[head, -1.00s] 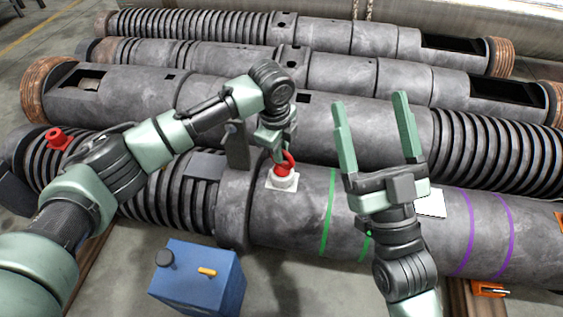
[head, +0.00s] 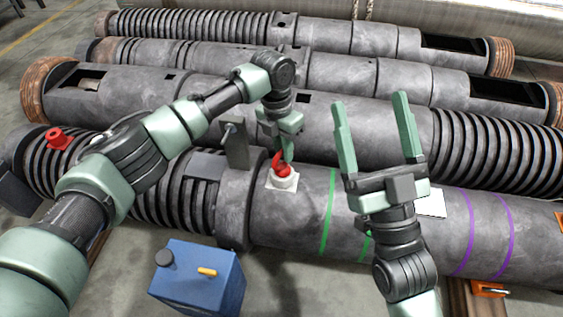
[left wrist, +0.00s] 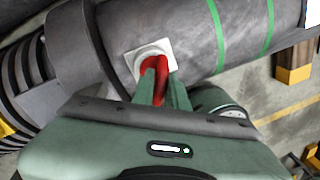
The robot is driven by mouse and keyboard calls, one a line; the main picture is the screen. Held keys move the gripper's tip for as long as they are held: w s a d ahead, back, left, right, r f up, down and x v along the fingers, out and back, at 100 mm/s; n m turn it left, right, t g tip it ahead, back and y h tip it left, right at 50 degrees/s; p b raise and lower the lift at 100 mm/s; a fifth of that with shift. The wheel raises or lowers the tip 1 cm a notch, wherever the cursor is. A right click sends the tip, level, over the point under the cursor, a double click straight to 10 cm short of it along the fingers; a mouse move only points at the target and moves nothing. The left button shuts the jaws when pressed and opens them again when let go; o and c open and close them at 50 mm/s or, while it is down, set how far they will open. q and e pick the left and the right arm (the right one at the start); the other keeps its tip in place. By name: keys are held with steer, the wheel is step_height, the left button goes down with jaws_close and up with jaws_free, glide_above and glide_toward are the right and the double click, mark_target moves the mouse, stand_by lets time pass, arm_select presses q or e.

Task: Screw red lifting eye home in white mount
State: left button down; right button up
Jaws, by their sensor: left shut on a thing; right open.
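The red lifting eye (head: 282,170) sits in the white mount (head: 284,182) on top of the nearest barrel (head: 300,215). My left gripper (head: 287,155) reaches down over the mount and is shut on the eye. In the left wrist view the red eye (left wrist: 161,72) is between the green fingers, directly over the white mount (left wrist: 150,55). How deep the eye sits in the mount is hidden. My right gripper (head: 374,140) is open and empty, fingers pointing up, over the barrel to the right of the mount.
A second red fitting (head: 57,139) stands at the barrel's left end. A grey bracket (head: 236,145) rises just left of the mount. A blue can (head: 198,278) stands on the floor in front. Other large barrels (head: 340,75) lie behind.

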arm_select(q)
steer(key=c, duration=1.3)
jaws_free()
